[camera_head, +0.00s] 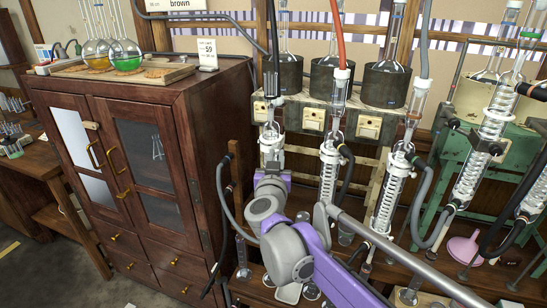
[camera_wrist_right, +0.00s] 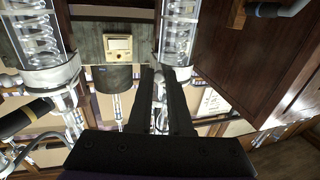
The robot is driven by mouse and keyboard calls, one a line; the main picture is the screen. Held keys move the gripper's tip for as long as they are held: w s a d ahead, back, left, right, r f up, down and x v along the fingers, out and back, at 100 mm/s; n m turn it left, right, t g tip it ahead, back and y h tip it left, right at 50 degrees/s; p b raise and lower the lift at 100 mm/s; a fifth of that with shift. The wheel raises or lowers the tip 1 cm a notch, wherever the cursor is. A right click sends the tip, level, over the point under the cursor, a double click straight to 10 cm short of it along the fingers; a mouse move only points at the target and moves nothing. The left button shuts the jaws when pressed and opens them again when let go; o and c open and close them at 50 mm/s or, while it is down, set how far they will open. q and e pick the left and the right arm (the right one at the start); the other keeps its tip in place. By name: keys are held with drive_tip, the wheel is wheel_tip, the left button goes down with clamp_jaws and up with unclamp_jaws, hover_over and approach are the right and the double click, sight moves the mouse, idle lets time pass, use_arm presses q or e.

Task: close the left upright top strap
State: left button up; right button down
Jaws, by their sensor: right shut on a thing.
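The left upright (camera_head: 270,138) is a glass condenser with a coil, standing at the left end of the rig. A pale strap or collar around it shows just above my right wrist in the head view. In the right wrist view the coiled glass (camera_wrist_right: 181,28) stands at the upper middle, with a pale collar (camera_wrist_right: 180,74) beside my fingers. My right gripper (camera_wrist_right: 157,73) has its two dark fingers close together, shut at that strap. In the head view the right gripper (camera_head: 270,168) is largely hidden by its own wrist. The strap's closure is not clear. My left gripper is not in view.
More coiled condensers stand to the right, including the middle one (camera_head: 329,170) and another (camera_head: 390,195), with hoses looping between them. A dark wooden cabinet (camera_head: 190,105) stands close on the left. Dark pots (camera_head: 326,75) sit on the shelf behind.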

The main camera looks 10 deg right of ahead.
drive_tip(key=shift+w+d+r+n+t+y+p, duration=0.15)
drive_tip(key=shift+d+n+t+y+p, duration=0.1)
drive_tip(key=shift+d+n+y, duration=0.15)
drive_tip(key=shift+w+d+r+n+t+y+p, duration=0.1)
drive_tip(key=shift+d+n+t+y+p, duration=0.15)
drive_tip(key=shift+y, duration=0.25)
drive_tip(key=shift+a+f+n+y, duration=0.1)
drive_tip(key=shift+f+n+y, duration=0.1)
drive_tip(key=shift+n+y, duration=0.15)
drive_tip(key=c, duration=0.8)
unclamp_jaws()
drive_tip(key=shift+c, duration=0.2)
drive_tip(key=shift+s, duration=0.1)
drive_tip(key=s+a, duration=0.2)
drive_tip(key=s, duration=0.8)
drive_tip(key=shift+s, duration=0.3)
